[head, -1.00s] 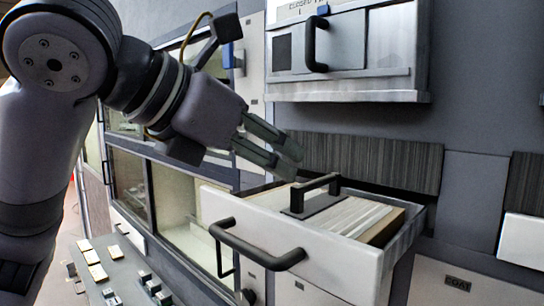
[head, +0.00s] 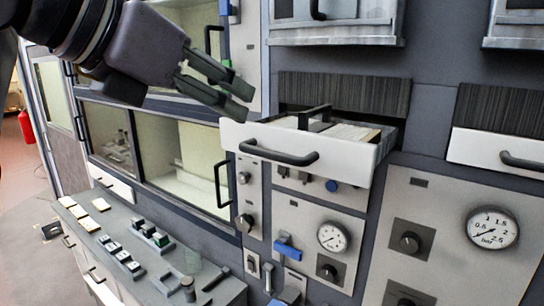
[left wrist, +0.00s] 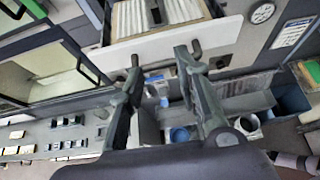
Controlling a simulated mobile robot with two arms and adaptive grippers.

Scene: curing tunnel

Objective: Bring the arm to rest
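My left gripper (head: 236,101) comes in from the upper left of the head view. Its two dark fingers are spread and empty, in front of and above the left end of an open white drawer (head: 345,163). In the left wrist view the fingers (left wrist: 158,66) stand apart with nothing between them, and the drawer (left wrist: 120,53) lies beyond them. The drawer has a black bar handle (head: 290,158) on its front. Inside it are pale slats and a black upright handle (head: 314,117). My right gripper is not in view.
A sloped control console (head: 100,225) with switches stands at lower left, below a glazed cabinet (head: 180,160). Gauges (head: 333,236) and knobs sit on panels below and right of the drawer. A closed drawer (head: 490,148) is at right. Open floor shows at far left.

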